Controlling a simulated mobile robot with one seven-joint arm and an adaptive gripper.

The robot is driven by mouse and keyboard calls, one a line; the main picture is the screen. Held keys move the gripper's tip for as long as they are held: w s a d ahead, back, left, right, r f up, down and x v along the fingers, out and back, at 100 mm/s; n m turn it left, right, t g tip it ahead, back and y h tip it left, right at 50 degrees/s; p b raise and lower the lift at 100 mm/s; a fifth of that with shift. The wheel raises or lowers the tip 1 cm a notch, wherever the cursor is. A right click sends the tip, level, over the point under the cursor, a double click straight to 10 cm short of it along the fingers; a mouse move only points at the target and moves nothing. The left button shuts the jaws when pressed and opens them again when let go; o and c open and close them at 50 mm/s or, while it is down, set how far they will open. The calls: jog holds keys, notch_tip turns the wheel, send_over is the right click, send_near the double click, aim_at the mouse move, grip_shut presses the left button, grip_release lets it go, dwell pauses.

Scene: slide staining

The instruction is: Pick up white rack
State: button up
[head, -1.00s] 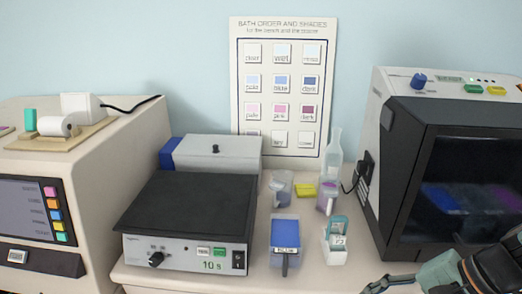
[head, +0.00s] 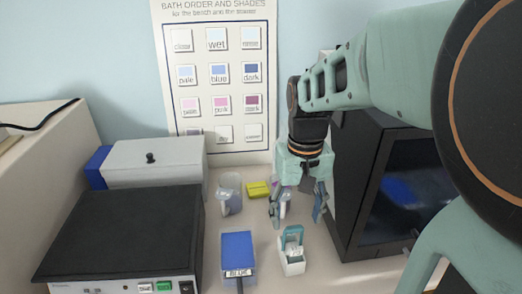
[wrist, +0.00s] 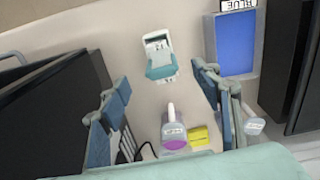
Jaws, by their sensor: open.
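The white rack (head: 293,265) is a small white holder with a teal handle, standing on the bench right of the blue bath. It also shows in the wrist view (wrist: 157,45), at upper middle, with its teal handle toward my gripper. My gripper (head: 297,212) points down above the bench, behind the rack in the head view. Its fingers are apart and nothing is between them; in the wrist view the gripper (wrist: 160,78) has the rack beyond the gap between its fingertips. The rack and fingers appear apart.
The blue bath (head: 237,247) stands close to the rack's left. Behind are a clear beaker (head: 230,192), a yellow block (head: 258,189) and a purple-topped vessel (wrist: 173,137). A black-topped device (head: 125,230) is at left, a dark-fronted cabinet (head: 395,185) at right.

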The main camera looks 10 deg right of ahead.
aim_at(295, 229)
notch_tip(295, 229, down, 5)
jog(key=shift+r, duration=0.1)
jog(key=shift+w+f, duration=0.15)
jog(key=shift+f, duration=0.8)
jog(key=shift+w+f, duration=0.2)
jog(key=shift+f, duration=0.8)
jog(key=shift+w+f, duration=0.15)
jog(key=shift+f, duration=0.8)
jog(key=shift+c, duration=0.3)
jog(key=c, duration=1.2)
jog(key=shift+r, duration=0.1)
